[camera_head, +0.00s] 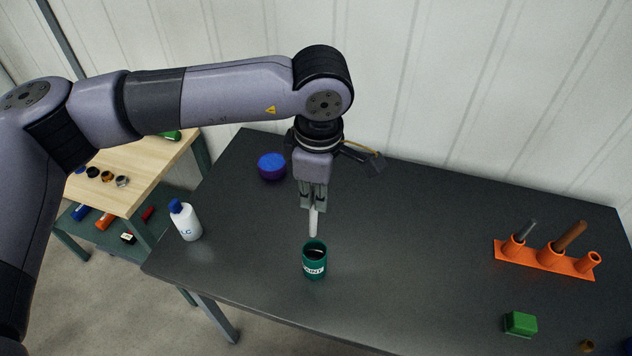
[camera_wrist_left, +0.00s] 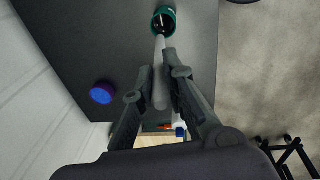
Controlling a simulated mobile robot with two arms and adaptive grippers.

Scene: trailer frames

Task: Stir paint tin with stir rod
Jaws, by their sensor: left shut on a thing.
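The paint tin (camera_head: 314,270) is green with a white label and an open top with dark contents. It stands upright on the dark table. My left gripper (camera_head: 313,207) points down behind the tin in the head view, shut on a pale stir rod (camera_head: 313,224). The rod's lower end shows just above the tin's far rim in the picture. In the left wrist view, the fingers (camera_wrist_left: 158,70) grip the rod (camera_wrist_left: 160,92), and its tip is close to the tin's mouth (camera_wrist_left: 163,20). I cannot tell whether it touches the rim. My right gripper is out of view.
A blue-purple round container (camera_head: 271,166) and a white bottle with blue cap (camera_head: 187,222) stand left on the dark table (camera_head: 410,240). An orange rack (camera_head: 540,260) holding tools and a green block (camera_head: 520,324) are right. A wooden table (camera_head: 122,189) stands beyond the left edge.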

